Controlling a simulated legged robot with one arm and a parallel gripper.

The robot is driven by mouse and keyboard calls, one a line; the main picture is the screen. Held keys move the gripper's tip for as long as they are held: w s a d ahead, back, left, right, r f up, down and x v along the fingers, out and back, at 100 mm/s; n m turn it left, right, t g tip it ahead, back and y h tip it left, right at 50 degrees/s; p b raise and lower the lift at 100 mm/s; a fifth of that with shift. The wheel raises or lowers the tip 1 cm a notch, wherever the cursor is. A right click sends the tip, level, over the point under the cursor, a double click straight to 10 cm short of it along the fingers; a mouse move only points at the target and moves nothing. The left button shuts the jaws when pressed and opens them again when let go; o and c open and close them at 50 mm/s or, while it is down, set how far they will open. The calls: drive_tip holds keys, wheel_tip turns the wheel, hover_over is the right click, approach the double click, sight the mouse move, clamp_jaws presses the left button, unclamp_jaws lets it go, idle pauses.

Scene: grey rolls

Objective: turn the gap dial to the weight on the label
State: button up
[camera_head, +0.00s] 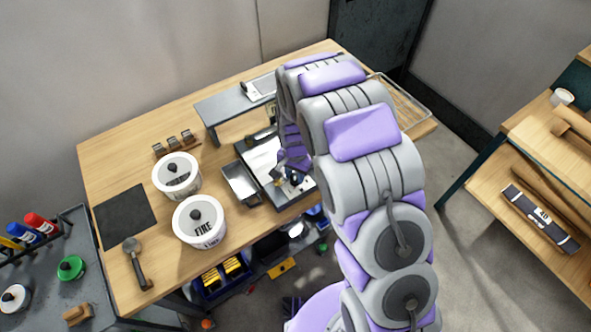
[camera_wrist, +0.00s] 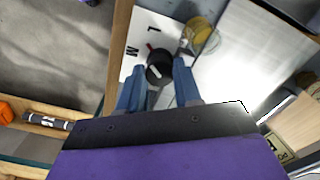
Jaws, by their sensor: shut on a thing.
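In the wrist view a black round dial (camera_wrist: 160,68) sits on a white plate (camera_wrist: 150,28) marked with the letters L and M. A small red mark shows at its upper left edge, and a light line crosses its face. My gripper (camera_wrist: 158,80) has its blue fingers on either side of the dial, shut on it. In the head view my arm hides most of the dial and gripper, over the metal machine (camera_head: 262,160) on the table. I cannot make out which text is the weight label; a box (camera_head: 541,218) on the right shelf has a tag reading about "40".
The wooden table (camera_head: 120,165) holds two lidded white pots (camera_head: 201,225) (camera_head: 177,178), a metal tray (camera_head: 240,184), a dark mat (camera_head: 124,215) and a black-handled tool (camera_head: 137,262). A grey stand (camera_head: 215,108) is behind the machine. A tool cart (camera_head: 60,262) is at left.

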sight(294, 176)
drive_tip(key=n+p, duration=0.1)
drive_tip(key=n, duration=0.2)
drive_tip(key=shift+r+n+p, duration=0.15)
drive_tip(key=shift+n+p, duration=0.15)
drive_tip(key=shift+p, duration=0.1)
drive_tip(key=shift+n+p, duration=0.75)
drive_tip(key=shift+n, duration=1.05)
drive_tip(key=o, duration=1)
drive_tip(key=shift+a, duration=0.1)
drive_tip(key=shift+o, duration=0.2)
wheel_tip(294, 176, up, 17)
drive_tip(key=p, duration=0.2)
